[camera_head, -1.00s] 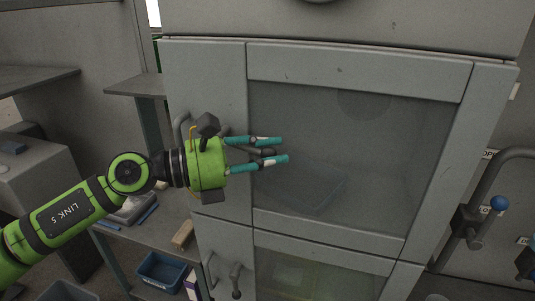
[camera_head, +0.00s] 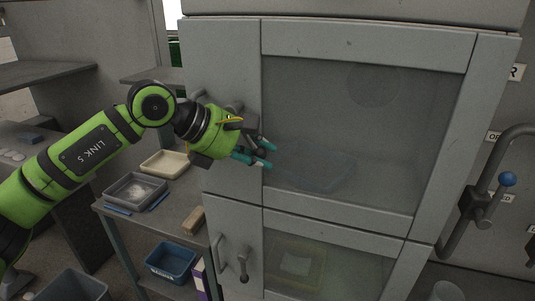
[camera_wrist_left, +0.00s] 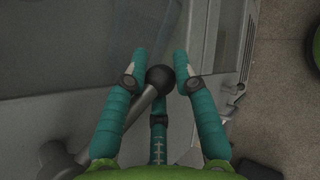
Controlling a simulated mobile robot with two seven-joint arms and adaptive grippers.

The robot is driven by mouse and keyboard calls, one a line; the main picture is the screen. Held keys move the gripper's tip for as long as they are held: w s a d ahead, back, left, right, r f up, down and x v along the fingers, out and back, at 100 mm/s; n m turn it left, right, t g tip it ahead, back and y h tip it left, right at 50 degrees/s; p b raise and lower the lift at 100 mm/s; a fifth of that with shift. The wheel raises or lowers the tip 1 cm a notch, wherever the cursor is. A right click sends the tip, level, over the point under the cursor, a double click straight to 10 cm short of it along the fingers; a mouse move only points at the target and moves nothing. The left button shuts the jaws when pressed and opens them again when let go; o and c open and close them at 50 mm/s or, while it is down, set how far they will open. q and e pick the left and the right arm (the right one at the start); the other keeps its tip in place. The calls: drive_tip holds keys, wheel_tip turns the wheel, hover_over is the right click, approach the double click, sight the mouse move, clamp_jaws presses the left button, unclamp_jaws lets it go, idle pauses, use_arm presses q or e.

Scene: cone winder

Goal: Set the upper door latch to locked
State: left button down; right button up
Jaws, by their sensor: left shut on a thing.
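The upper door (camera_head: 365,45) of the grey cabinet looks shut, with a dark window in a pale frame. Its latch is mostly hidden by my left gripper (camera_head: 268,153) in the head view. In the left wrist view, the latch is a grey lever (camera_wrist_left: 142,106) with a dark ball knob (camera_wrist_left: 160,79), running from a round base at lower left. My left gripper (camera_wrist_left: 160,66) has its teal fingers on both sides of the knob and is shut on it. In the head view the fingers point right and slightly down. My right gripper is not in view.
The lower door has a bar handle (camera_head: 221,253) and its own latch (camera_head: 243,265), hanging down. A pipe with a blue-knobbed lever (camera_head: 507,179) stands at the right. Grey (camera_head: 137,191) and cream (camera_head: 165,163) trays sit on a side bench; a blue bin (camera_head: 170,262) is below.

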use_arm(q)
drive_tip(key=shift+w+a+f+m+t+y+b, duration=0.2)
drive_tip(key=shift+w+a+f+m+y+b, duration=0.15)
drive_tip(key=shift+a+y, duration=0.55)
drive_tip(key=shift+w+a+f+m+t+y+b, duration=0.2)
drive_tip(key=shift+a+m+y+b, duration=0.25)
drive_tip(key=shift+a+y, duration=0.45)
drive_tip(key=shift+w+a+f+m+t+y+b, duration=0.2)
drive_tip(key=shift+w+a+f+m+y+b, duration=0.15)
drive_tip(key=shift+a+y, duration=0.55)
drive_tip(key=shift+d+r+y, duration=0.1)
drive_tip(key=shift+d+y, duration=0.05)
drive_tip(key=shift+y, duration=0.15)
drive_tip(key=c, duration=1)
unclamp_jaws()
drive_tip(key=v, duration=1.2)
